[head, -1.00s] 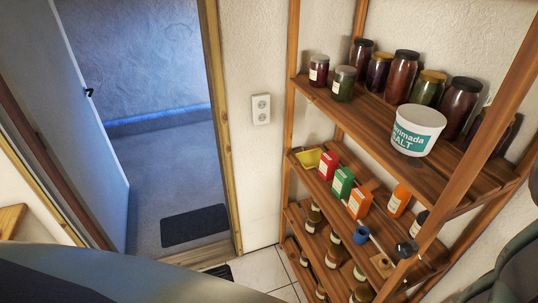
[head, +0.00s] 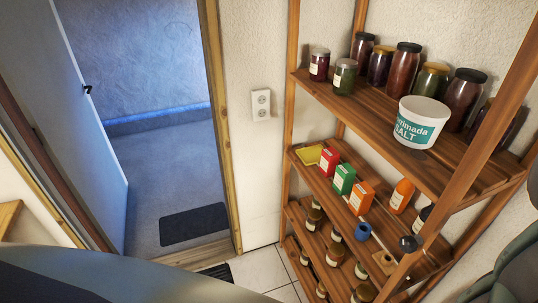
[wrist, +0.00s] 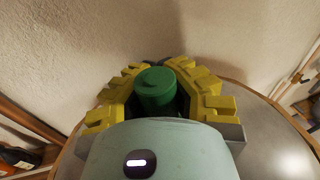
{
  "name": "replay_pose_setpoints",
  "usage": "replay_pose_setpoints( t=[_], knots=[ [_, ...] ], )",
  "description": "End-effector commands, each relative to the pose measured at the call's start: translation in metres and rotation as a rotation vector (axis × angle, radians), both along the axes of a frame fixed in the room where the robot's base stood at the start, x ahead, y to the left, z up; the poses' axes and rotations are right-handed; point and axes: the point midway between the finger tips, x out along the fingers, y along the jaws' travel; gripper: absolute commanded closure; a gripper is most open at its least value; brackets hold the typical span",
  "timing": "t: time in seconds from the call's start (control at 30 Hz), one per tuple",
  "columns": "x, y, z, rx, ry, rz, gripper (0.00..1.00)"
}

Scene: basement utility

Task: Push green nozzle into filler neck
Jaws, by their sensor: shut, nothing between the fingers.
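In the wrist view a green cylinder (wrist: 157,88) with a raised round top, likely the green nozzle, shows between the yellow stepped fingers of my gripper (wrist: 158,67). My gripper is shut with nothing held between its fingertips. How far the green cylinder is from the fingers is hard to tell. Its lower part is hidden by my gripper's pale housing. A dark shape lies behind the fingers against the wall. I cannot make out a filler neck. Neither my gripper nor the green cylinder shows in the head view.
A round grey surface (wrist: 262,140) lies below my gripper, close to a pale wall (wrist: 70,50). In the head view a wooden shelf (head: 440,160) holds jars, a white salt tub (head: 420,122), boxes and bottles. A doorway with an open door (head: 70,90) is at left.

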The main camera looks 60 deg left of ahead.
Motion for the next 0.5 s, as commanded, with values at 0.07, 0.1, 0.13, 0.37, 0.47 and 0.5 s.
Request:
replay_pose_setpoints(
  t=[0.07,0.1,0.13,0.37,0.47,0.5],
  knots=[
    [0.0014,0.0016,-0.0044,0.001,0.002,0.005,1.0],
    [0.0013,0.0018,-0.0053,0.001,0.002,0.005,1.0],
    [0.0013,0.0018,-0.0058,0.001,0.002,0.005,1.0],
    [0.0012,0.0016,-0.0041,0.002,0.001,0.005,0.78],
    [0.0011,0.0015,-0.004,0.002,0.001,0.004,0.68],
    [0.0011,0.0014,-0.0039,0.002,0.001,0.004,0.67]
  ],
)
